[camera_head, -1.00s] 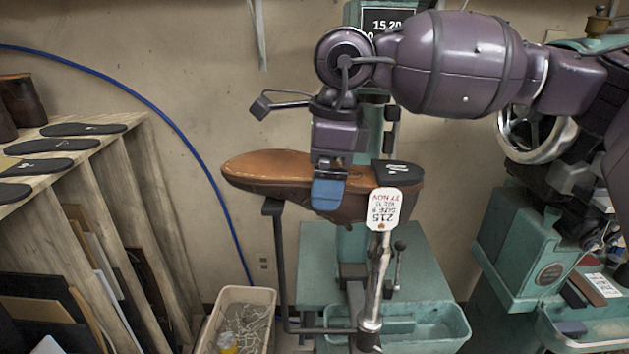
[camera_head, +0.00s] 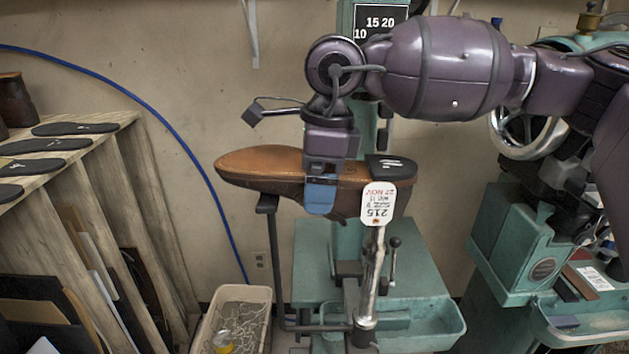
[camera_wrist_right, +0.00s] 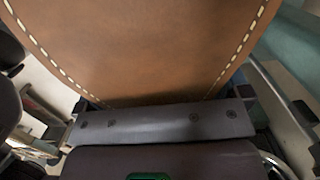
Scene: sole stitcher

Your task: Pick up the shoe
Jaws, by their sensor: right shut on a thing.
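A brown leather shoe (camera_head: 262,166) with a stitched tan sole is upside down, sole up, toe to the left and black heel to the right, at the machine's post. A white tag (camera_head: 378,204) hangs at its heel end. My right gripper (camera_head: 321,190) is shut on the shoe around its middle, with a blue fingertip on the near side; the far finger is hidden. In the right wrist view the brown sole (camera_wrist_right: 140,50) with light stitching fills the top, close to the gripper. I cannot tell whether the shoe still touches the post. My left gripper is not in view.
A metal post (camera_head: 372,275) and a dark support arm (camera_head: 273,250) stand under the shoe. A wooden rack (camera_head: 135,180) with black soles is on the left. A bin (camera_head: 262,293) and a green tray (camera_head: 440,325) sit below. A green machine (camera_head: 515,240) stands at right.

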